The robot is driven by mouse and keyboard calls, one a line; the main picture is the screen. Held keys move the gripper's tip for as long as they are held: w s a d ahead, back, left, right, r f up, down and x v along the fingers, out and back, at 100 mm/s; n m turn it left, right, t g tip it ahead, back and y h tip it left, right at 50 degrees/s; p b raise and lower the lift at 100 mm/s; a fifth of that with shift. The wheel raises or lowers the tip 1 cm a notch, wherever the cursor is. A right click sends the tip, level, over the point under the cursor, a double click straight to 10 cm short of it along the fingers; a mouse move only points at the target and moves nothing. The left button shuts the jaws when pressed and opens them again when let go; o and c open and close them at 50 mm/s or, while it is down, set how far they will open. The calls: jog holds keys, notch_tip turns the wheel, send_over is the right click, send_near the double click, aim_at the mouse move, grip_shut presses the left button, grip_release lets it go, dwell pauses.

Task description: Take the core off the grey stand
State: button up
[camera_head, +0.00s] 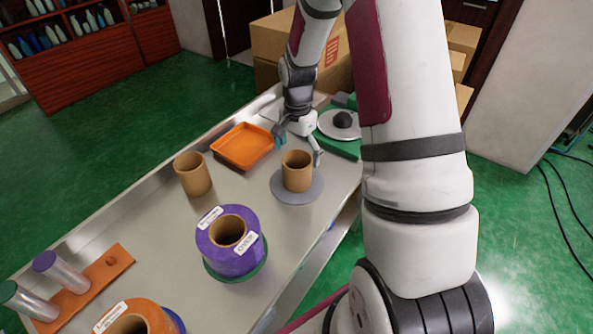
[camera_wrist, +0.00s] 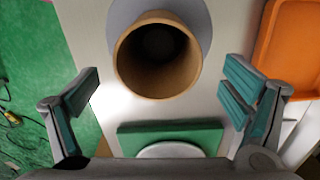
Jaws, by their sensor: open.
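The core is a brown cardboard tube (camera_head: 297,171) standing upright on the round grey stand (camera_head: 284,196) at the right side of the table. In the wrist view the core (camera_wrist: 128,62) shows its open top, with the grey stand (camera_wrist: 201,24) behind it. My gripper (camera_head: 300,144) is open at the far side of the core, its fingers spread wide. In the wrist view the gripper (camera_wrist: 158,92) has one finger low on each side, with the core's mouth between and beyond them. The fingers look apart from the core.
A second brown core (camera_head: 193,174) stands on the table to the left. An orange tray (camera_head: 243,147) lies behind. A purple roll (camera_head: 230,241), an orange roll (camera_head: 137,318) and an orange rack (camera_head: 92,289) with pegs are nearer. A green-based device (camera_head: 340,124) is beyond the stand.

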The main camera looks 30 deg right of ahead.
jog(key=shift+s+a+f+p, duration=0.1)
jog(key=shift+f+p, duration=0.05)
jog(key=shift+f, duration=1.45)
jog(key=shift+s+a+f+p, duration=0.1)
jog(key=shift+f+p, duration=0.05)
jog(key=shift+f, duration=1.4)
jog(key=c, duration=1.3)
